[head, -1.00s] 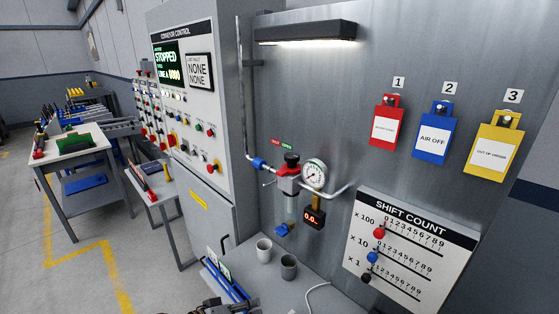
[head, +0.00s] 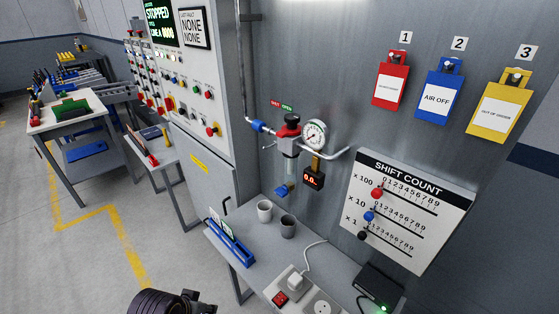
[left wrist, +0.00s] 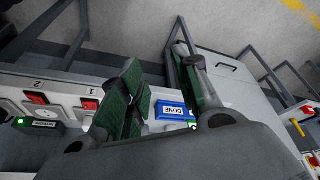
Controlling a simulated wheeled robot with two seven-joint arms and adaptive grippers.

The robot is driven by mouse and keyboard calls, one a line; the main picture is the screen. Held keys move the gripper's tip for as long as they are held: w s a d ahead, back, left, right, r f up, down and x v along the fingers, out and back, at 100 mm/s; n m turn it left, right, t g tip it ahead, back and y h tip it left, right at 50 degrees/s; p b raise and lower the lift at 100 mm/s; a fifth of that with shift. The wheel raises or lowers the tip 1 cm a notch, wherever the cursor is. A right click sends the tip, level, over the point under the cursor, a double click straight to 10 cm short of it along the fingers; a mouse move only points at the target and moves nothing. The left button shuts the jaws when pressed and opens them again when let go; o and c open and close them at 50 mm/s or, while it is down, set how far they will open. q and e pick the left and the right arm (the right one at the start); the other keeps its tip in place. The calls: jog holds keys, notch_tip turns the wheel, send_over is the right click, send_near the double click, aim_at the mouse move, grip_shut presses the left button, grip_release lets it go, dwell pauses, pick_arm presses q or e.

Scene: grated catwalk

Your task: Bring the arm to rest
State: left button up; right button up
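My left gripper shows in the left wrist view (left wrist: 157,78), its two green-padded fingers apart with nothing held between them. A blue tray marked DONE (left wrist: 173,109) is visible behind the gap, apart from the fingers as far as I can tell. In the head view a dark part of my left arm (head: 172,302) shows at the bottom edge, in front of the bench; its fingers cannot be made out there. My right arm and gripper are in neither view.
The grey bench (head: 262,262) holds two cups (head: 265,210), a blue holder (head: 230,244), a socket strip (head: 296,286) and a black box (head: 379,288). A regulator with a gauge (head: 314,134) juts from the panel. Open floor (head: 85,265) lies left.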

pick_arm(q)
jog(key=s+a+f+g, duration=0.1)
jog(key=s+f, duration=0.2)
jog(key=f, duration=1.5)
jog(key=s+a+f+g, duration=0.1)
jog(key=s+f, duration=0.1)
jog(key=f, duration=1.5)
jog(key=s+a+f, duration=0.2)
jog(key=s+f, duration=0.7)
jog(key=s, duration=0.1)
jog(key=s+a+f+g+y, duration=0.1)
jog(key=s+f, duration=0.8)
jog(key=s, duration=0.2)
jog(key=shift+s+a, duration=0.25)
jog(key=shift+a, duration=0.15)
